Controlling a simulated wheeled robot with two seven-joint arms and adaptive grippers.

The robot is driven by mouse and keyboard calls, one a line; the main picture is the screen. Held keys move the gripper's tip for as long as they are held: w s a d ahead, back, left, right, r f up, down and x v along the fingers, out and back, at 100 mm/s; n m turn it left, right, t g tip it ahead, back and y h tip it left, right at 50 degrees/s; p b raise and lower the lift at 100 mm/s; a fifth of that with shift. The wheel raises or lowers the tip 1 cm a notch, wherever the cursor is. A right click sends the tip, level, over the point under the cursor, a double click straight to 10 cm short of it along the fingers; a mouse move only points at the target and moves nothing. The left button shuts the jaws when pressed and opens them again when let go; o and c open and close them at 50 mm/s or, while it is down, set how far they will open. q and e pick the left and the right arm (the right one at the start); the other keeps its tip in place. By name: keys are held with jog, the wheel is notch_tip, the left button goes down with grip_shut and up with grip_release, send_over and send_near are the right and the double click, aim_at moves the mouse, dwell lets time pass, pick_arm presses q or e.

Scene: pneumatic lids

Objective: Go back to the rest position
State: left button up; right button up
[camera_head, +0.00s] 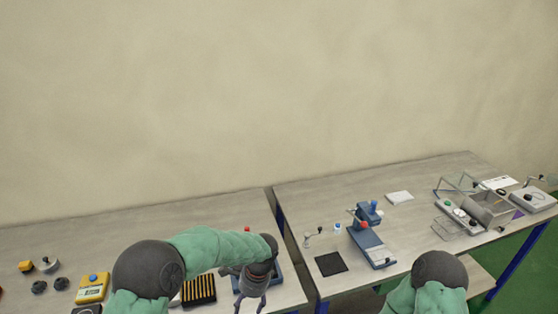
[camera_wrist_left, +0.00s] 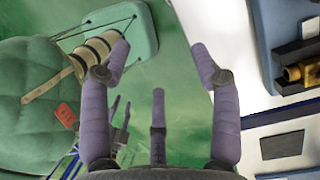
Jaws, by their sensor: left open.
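My left gripper (camera_head: 251,302) hangs fingers down at the front of the left table, beside a black tray with yellow slots (camera_head: 199,290). In the left wrist view my left gripper (camera_wrist_left: 160,65) has its purple fingers spread, with nothing between them. My right arm (camera_head: 432,280) shows at the bottom right of the head view, in front of the right table. Its gripper cannot be made out there. Small purple finger-like parts at the left of the wrist view cannot be told clearly.
The left table (camera_head: 110,225) holds a yellow device (camera_head: 92,288) and small knobs. The right table (camera_head: 330,190) holds a blue press (camera_head: 369,235), a black mat (camera_head: 330,263) and a clear-lidded fixture (camera_head: 460,215). A narrow gap parts the tables. Both tables' backs are mostly clear.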

pick_arm(q)
jog(key=s+f+n+h+b, duration=0.2)
jog(key=s+f+n, duration=0.4)
jog(key=f, duration=0.4)
jog(key=s+f+n+t+h+b, duration=0.1)
jog(key=s+f+n+b, duration=0.3)
jog(key=s+f, duration=0.4)
jog(key=s+f+n+h+b, duration=0.3)
jog(key=s+f+n, duration=0.4)
jog(key=f, duration=0.5)
jog(key=shift+s+a+n+t+h+b, duration=0.25)
jog(key=shift+n+t+h+b, duration=0.05)
jog(key=shift+h+b, duration=0.15)
